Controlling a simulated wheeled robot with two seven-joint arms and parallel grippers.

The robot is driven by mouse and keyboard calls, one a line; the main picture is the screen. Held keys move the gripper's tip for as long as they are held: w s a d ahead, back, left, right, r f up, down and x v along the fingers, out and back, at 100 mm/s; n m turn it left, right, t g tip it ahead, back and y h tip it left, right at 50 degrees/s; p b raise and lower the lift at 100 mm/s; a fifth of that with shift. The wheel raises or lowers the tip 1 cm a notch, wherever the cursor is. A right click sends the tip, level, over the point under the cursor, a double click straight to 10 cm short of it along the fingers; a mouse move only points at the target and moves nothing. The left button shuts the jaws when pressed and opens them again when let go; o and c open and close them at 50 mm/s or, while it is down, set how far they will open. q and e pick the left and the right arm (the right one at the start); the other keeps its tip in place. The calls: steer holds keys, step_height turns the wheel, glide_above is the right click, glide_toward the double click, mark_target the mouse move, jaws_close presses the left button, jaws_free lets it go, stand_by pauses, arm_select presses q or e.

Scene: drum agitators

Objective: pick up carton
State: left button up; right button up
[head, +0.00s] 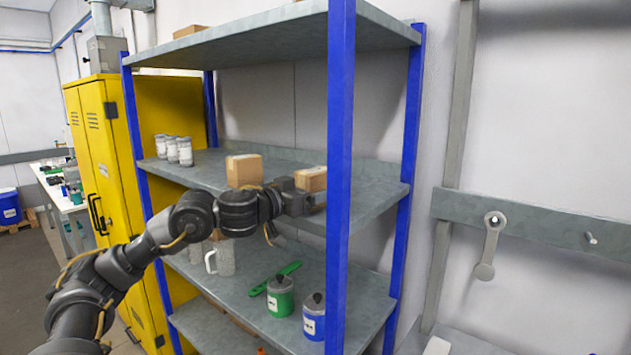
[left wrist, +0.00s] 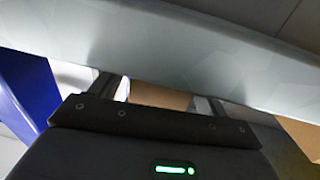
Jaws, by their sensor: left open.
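Two small brown cartons sit on the middle shelf in the head view. The left carton (head: 244,170) stands apart from the right carton (head: 311,179), which is close to the blue front post. My left gripper (head: 316,204) is at the shelf's front edge, just in front of the right carton, whose lower part it hides. In the left wrist view, the open fingers (left wrist: 160,97) have a brown carton (left wrist: 160,95) showing in the gap between them. Whether they touch it I cannot tell. Another brown carton (left wrist: 301,137) shows at the right edge. My right gripper is not in view.
The blue front post (head: 340,170) rises close right of my gripper. The top shelf (head: 270,35) hangs above. White-lidded jars (head: 179,150) stand at the middle shelf's left.

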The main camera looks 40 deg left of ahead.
arm_select(q)
steer(key=c, duration=1.1)
steer(key=shift+c, duration=0.2)
steer(key=shift+r, duration=0.1)
step_height(320, 180, up, 10)
steer(key=shift+f+p, duration=0.1)
steer(key=shift+p, duration=0.75)
